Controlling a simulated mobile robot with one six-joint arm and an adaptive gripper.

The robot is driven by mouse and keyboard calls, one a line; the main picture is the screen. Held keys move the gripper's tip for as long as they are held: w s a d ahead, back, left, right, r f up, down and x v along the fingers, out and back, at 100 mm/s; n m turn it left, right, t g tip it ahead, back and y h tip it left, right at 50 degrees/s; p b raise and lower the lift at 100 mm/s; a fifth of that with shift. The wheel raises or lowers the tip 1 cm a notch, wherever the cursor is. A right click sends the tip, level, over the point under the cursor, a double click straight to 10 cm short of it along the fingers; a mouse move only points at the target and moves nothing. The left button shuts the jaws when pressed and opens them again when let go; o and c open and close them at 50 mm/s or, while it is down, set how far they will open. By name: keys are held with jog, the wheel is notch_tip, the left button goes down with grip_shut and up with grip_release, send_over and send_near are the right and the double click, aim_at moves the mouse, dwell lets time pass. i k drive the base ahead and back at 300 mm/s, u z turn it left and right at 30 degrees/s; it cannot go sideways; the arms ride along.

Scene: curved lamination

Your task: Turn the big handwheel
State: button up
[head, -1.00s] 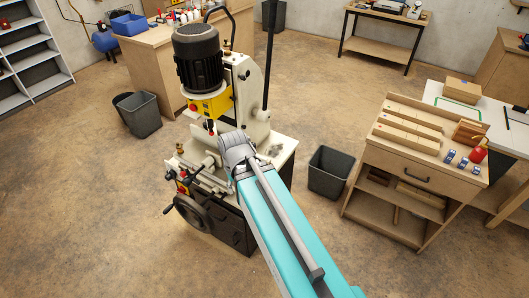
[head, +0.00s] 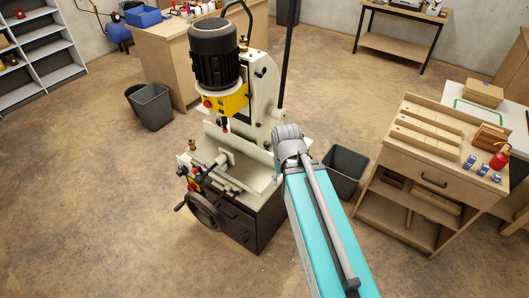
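The big handwheel (head: 205,211) is a dark wheel with a spoked centre and a crank handle sticking out to its left. It sits low on the front left of a cream milling or drilling machine (head: 262,92) with a black motor and a yellow control box. My teal arm (head: 325,235) reaches up from the bottom edge, and its grey joint (head: 288,143) is beside the machine's right side. My gripper does not show in the head view. Nothing is seen touching the handwheel, and it is in full view.
A dark bin (head: 345,172) stands right of the machine, another bin (head: 151,106) behind left. A wooden workbench (head: 430,185) with boards and small parts stands at the right. Shelves (head: 40,60) are at the far left. The floor in front and left of the handwheel is clear.

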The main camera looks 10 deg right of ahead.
aim_at(192, 197)
jog(key=z, duration=0.1)
jog(key=i, duration=1)
jog(key=u, duration=0.05)
